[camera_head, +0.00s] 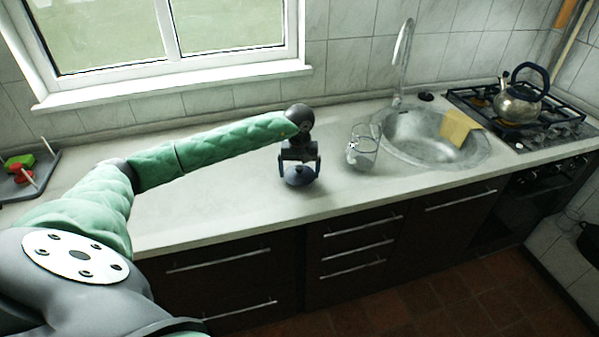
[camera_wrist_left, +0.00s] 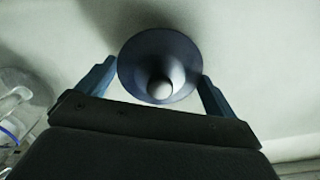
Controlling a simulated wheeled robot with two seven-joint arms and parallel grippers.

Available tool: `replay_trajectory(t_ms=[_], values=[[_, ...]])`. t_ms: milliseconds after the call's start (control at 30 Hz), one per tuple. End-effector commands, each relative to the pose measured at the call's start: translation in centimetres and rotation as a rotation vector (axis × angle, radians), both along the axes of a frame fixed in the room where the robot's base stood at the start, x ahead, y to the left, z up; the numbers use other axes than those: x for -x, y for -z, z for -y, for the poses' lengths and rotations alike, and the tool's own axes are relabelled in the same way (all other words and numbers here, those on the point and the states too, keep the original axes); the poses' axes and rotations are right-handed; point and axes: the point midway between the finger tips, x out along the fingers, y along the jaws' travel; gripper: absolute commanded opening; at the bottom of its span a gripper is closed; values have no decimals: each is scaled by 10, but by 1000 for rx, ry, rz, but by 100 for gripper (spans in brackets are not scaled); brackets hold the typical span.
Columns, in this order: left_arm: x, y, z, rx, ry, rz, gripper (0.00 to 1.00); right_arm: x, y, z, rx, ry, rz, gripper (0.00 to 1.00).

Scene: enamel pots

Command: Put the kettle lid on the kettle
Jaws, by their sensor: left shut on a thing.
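The kettle lid (camera_head: 299,178) is a small dark blue disc over the middle of the counter. In the left wrist view the lid (camera_wrist_left: 135,65) shows its round rim and a pale knob. My left gripper (camera_head: 300,171) points down, shut on the lid, with one blue finger on each side of the rim. I cannot tell whether the lid touches the counter. The kettle (camera_head: 518,108) is shiny metal with a dark blue arched handle and stands on the stove at the far right. Its top opening is not clear. My right gripper is not in view.
A glass jug (camera_head: 365,155) stands just right of my left gripper. Beyond it are the sink (camera_head: 405,125), a tall faucet (camera_head: 401,55) and a yellow cloth (camera_head: 460,127). A grey rack (camera_head: 40,175) sits far left. The counter (camera_head: 215,200) left of the gripper is clear.

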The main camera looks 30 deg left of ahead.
Motion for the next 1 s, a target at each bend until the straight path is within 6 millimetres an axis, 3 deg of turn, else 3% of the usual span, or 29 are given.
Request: replay_trajectory(t_ms=[267,867,900,1000], values=[[0,16,1,0,1,0,73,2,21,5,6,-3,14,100],[0,19,0,0,0,0,73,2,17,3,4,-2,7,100],[0,19,0,0,0,0,97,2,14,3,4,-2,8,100],[0,19,0,0,0,0,100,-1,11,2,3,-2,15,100]])
